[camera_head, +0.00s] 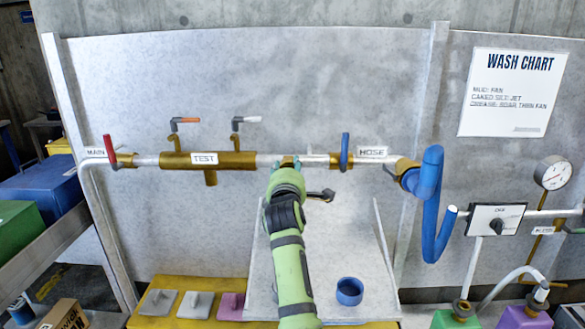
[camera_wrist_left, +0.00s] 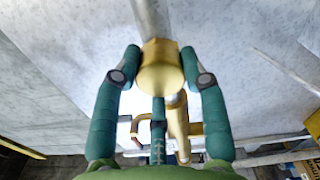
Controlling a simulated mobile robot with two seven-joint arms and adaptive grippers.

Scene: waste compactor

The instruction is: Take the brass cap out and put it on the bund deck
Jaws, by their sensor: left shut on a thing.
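The brass cap (camera_wrist_left: 160,66) shows in the left wrist view as a faceted brass piece in line with the grey pipe (camera_wrist_left: 147,16). My left gripper (camera_wrist_left: 160,62) has its two green fingers on either side of the cap, shut on it. The yellow bund deck (camera_head: 143,321) lies low at the front, below the pipe. My right gripper is not in view.
Grey pads (camera_head: 158,302) and a pink pad (camera_head: 230,307) sit on the yellow deck. A blue ring (camera_head: 349,291) stands on the pale sheet to the right of my arm. Red (camera_head: 109,152) and blue (camera_head: 345,152) valve handles flank the pipe run. A blue hose (camera_head: 432,205) hangs right.

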